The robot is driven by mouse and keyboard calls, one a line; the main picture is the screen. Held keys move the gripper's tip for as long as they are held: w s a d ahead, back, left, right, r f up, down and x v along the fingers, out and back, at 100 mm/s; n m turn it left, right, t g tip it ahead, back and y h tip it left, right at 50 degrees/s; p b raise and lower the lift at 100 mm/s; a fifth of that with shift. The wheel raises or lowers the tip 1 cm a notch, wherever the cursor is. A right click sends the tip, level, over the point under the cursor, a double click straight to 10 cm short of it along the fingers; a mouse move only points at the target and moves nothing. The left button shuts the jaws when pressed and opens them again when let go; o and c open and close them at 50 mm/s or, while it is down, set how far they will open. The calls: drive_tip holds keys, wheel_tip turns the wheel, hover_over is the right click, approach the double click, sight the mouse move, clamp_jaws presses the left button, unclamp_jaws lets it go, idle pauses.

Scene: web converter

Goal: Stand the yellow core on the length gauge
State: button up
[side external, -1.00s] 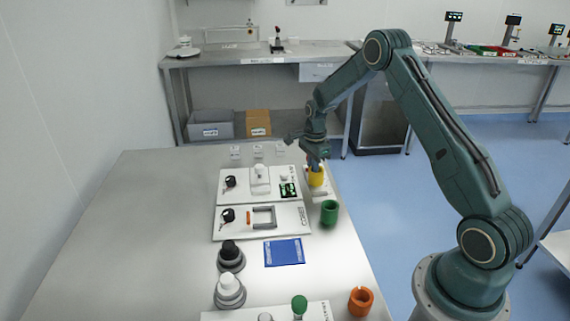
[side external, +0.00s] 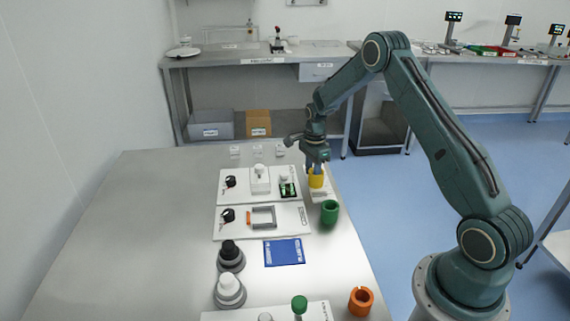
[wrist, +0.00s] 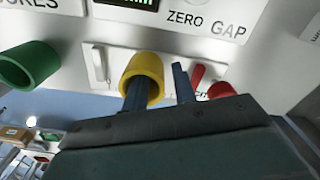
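The yellow core (side external: 316,181) stands at the white length gauge plate (side external: 320,194), by the table's right edge. In the wrist view the yellow core (wrist: 145,65) shows its open end toward me, with the gauge plate (wrist: 115,62) behind it. My gripper (wrist: 160,90) is open. One finger reaches into the core's bore and the other is outside its right wall, with a visible gap between that finger and the wall. The gripper (side external: 317,170) is directly above the core in the side view. The core's contact with the plate is hidden.
A green core (side external: 329,212) stands nearby, and an orange core (side external: 361,301) stands nearer the front. A red part (wrist: 221,90) and a red pointer (wrist: 197,75) are right of the yellow core in the wrist view. White fixture boards (side external: 235,222) lie to the left.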

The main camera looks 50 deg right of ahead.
wheel_tip(320, 180, up, 12)
idle(0.7)
drive_tip(key=shift+r, duration=0.2)
idle(0.3)
drive_tip(key=s+a+r+n+t, duration=0.3)
drive_tip(key=s+a+r+n, duration=0.8)
drive_tip(key=a+r, duration=0.4)
drive_tip(key=s+a+r+n+t, duration=0.1)
drive_tip(key=s+a+n, duration=0.3)
drive_tip(key=s, duration=0.5)
drive_tip(key=s+a+n+t, duration=0.1)
drive_tip(key=s+a+n, duration=0.3)
drive_tip(key=s+n, duration=0.3)
drive_tip(key=s, duration=0.3)
drive_tip(key=shift+s+r+n+t, duration=0.25)
drive_tip(key=shift+r+n+t, duration=0.05)
drive_tip(key=shift+r, duration=0.05)
